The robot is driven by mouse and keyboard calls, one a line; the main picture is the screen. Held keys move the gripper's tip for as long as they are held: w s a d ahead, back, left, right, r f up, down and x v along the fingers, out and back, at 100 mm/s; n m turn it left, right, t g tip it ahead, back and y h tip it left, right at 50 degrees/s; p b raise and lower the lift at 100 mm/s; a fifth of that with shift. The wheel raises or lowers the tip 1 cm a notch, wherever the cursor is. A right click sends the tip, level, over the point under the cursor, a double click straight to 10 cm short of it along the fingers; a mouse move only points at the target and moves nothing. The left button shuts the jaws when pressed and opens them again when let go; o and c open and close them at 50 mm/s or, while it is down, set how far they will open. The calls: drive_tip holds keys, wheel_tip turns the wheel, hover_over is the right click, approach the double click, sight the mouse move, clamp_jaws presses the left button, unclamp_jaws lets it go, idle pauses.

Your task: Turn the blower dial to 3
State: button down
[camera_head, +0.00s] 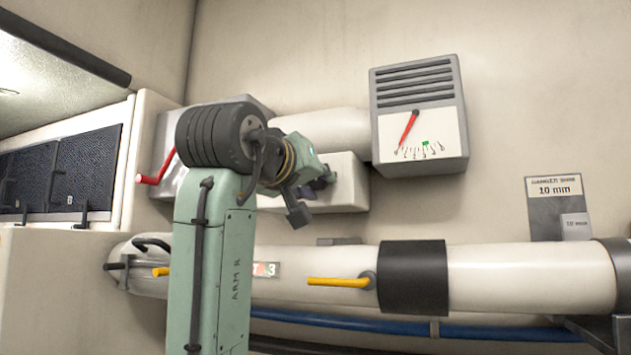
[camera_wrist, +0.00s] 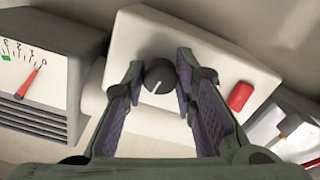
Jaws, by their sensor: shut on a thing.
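The blower dial (camera_wrist: 160,76) is a dark round knob with a pale pointer line, on the face of a white box (camera_wrist: 140,40). My gripper (camera_wrist: 158,74) has one finger on each side of the dial and is shut on it. In the head view my gripper (camera_head: 322,182) is at the white box (camera_head: 348,185) and hides the dial. A grey-framed gauge (camera_head: 418,115) hangs to the right. Its red needle (camera_head: 409,128) points down-left, near the 0 end of the scale. A green mark (camera_wrist: 6,57) sits by the 3.
A red button (camera_wrist: 240,96) is on the white box beside the dial. Below runs a thick white pipe (camera_head: 520,275) with a black band and a yellow lever (camera_head: 338,282). A red lever (camera_head: 157,168) sticks out at left.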

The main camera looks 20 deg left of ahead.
drive_tip(key=m, duration=0.5)
drive_tip(key=shift+a, duration=0.1)
drive_tip(key=shift+m, duration=2.5)
drive_tip(key=c, duration=1.3)
unclamp_jaws()
drive_tip(key=s, duration=1.2)
drive_tip(key=shift+a, duration=0.2)
